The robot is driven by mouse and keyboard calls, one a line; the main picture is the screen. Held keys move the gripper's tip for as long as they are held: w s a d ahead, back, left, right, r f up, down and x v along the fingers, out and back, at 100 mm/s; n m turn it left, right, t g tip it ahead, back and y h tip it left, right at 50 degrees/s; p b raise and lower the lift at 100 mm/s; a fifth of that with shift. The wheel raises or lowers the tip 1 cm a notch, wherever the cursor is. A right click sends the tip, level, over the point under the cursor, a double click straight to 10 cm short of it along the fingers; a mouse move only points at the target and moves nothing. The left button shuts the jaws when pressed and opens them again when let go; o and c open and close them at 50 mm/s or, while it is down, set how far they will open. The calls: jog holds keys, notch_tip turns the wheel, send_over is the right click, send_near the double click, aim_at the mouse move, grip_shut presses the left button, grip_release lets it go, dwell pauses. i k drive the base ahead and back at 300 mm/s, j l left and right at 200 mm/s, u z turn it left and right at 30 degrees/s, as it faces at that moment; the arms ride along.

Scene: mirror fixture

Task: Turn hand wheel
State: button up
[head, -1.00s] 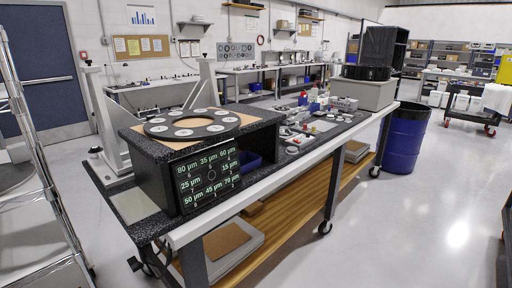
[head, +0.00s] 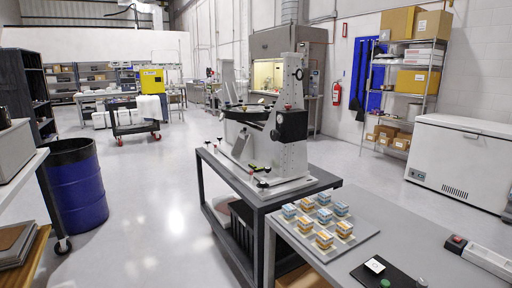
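A mirror fixture (head: 297,160) stands on a dark-framed cart (head: 232,188) in the middle of the head view. It has a tall white upright with holes, a black block (head: 292,125) on its side, and a dark round part (head: 246,113) held level to the left. A small round knob (head: 275,134) shows at the block's left edge. I cannot tell for sure which part is the hand wheel. Small red, green and black knobs sit low on the fixture's base. My gripper is not in view.
A grey table (head: 385,237) with a tray of several small boxes (head: 323,226) stands at the front right. A blue drum (head: 77,190) and a bench edge are at the left. Clear floor (head: 150,215) lies between drum and cart. A white chest freezer (head: 462,160) stands at the right.

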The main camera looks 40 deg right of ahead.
aim_at(274, 135)
jog(key=i+j+z, duration=0.4)
jog(key=j+z, duration=0.2)
jog(key=i+j+z, duration=0.15)
jog(key=j+z, duration=0.15)
jog(key=i+j+z, duration=0.1)
jog(key=j+z, duration=0.25)
jog(key=j, duration=0.1)
